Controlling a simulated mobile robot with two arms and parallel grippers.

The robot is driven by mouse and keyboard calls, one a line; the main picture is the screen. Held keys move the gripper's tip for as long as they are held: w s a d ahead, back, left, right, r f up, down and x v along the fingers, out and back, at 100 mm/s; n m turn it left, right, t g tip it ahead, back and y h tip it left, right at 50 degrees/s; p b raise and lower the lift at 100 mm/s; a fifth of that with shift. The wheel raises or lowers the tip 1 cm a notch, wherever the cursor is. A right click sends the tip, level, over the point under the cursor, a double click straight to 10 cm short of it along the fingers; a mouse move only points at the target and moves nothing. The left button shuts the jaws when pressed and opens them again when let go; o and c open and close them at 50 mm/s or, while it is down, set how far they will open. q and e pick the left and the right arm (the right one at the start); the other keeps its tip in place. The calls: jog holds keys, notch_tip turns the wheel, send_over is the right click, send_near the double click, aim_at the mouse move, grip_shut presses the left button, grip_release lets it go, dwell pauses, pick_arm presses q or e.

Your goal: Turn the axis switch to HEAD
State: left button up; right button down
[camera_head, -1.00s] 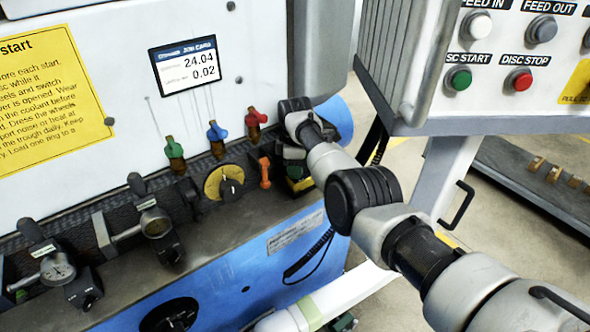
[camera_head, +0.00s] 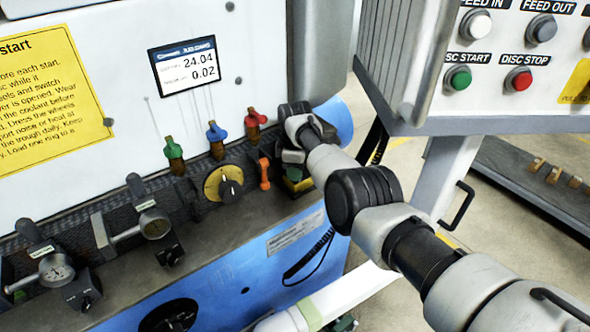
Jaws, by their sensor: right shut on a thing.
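My right arm reaches in from the right, and its wrist bends down over the right end of the machine's ledge. My right gripper (camera_head: 293,158) is small in the view and partly covered by my own wrist. It is shut at the top of a dark box with yellow edges (camera_head: 299,186). The part between its fingers, apparently the axis switch, is hidden, so its setting and its labels cannot be read.
Left of the box are an orange lever (camera_head: 264,172), a yellow dial with a black knob (camera_head: 224,184) and green, blue and red valves (camera_head: 216,138). A control panel (camera_head: 500,100) overhangs on the right. A coiled cord (camera_head: 308,262) hangs in front.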

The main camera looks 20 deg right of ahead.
jog(key=m, duration=0.4)
jog(key=shift+w+d+m, duration=0.1)
jog(key=shift+m, duration=0.3)
jog(key=m+b, duration=0.1)
jog(key=m, duration=0.4)
jog(key=shift+w+d, duration=0.1)
jog(key=shift+d, duration=0.05)
jog(key=m, duration=0.4)
jog(key=shift+d+m, duration=0.1)
jog(key=shift+m, duration=0.3)
jog(key=m, duration=0.4)
jog(key=shift+d+m, duration=0.15)
jog(key=shift+m, duration=0.15)
jog(key=c, duration=1.2)
grip_release()
